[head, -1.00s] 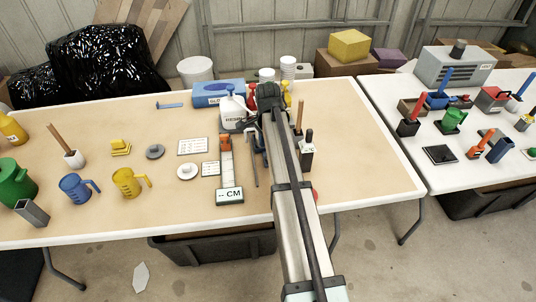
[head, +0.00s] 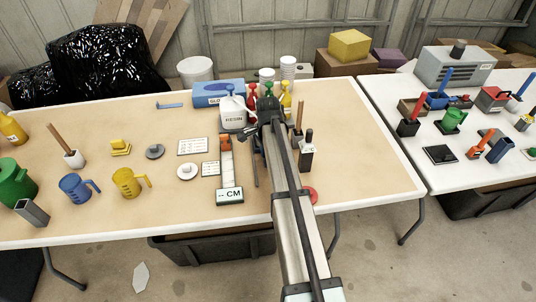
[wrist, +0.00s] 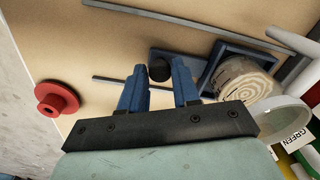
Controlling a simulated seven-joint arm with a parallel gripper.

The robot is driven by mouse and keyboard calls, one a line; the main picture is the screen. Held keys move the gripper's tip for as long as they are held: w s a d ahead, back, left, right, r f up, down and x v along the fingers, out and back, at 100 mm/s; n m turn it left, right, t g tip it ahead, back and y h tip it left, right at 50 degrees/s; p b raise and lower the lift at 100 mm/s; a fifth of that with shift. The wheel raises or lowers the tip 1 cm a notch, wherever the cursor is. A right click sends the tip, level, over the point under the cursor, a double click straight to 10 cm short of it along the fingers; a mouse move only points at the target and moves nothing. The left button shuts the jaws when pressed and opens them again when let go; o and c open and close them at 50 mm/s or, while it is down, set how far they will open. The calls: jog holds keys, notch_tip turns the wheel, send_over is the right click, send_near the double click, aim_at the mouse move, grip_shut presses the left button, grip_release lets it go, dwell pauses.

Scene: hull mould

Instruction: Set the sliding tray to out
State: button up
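In the wrist view, the sliding tray looks to be the dark blue tray (wrist: 206,80) with a round black knob (wrist: 160,70) on its near end and a round wood-grained piece at its other end. My gripper (wrist: 158,73) is open, its two blue fingers apart with the knob showing between their tips. I cannot tell whether the fingers are level with the knob or above it. In the head view my arm hides the tray and most of the gripper.
Thin grey bars (wrist: 120,82) lie on either side of the tray. A red disc (wrist: 57,98) lies on the table to the left. A white resin jug (head: 234,114), a marked CM strip (head: 230,196) and a black-and-white bottle (head: 306,155) stand or lie near my arm. The table's right part is clear.

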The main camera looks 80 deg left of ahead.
grip_shut()
jog(key=d, duration=1.4)
jog(key=shift+d, duration=0.3)
jog(key=shift+o, duration=0.7)
grip_release()
jog(key=shift+d, duration=0.1)
jog(key=o, duration=0.3)
notch_tip(320, 180, up, 14)
jog(key=shift+f, duration=0.1)
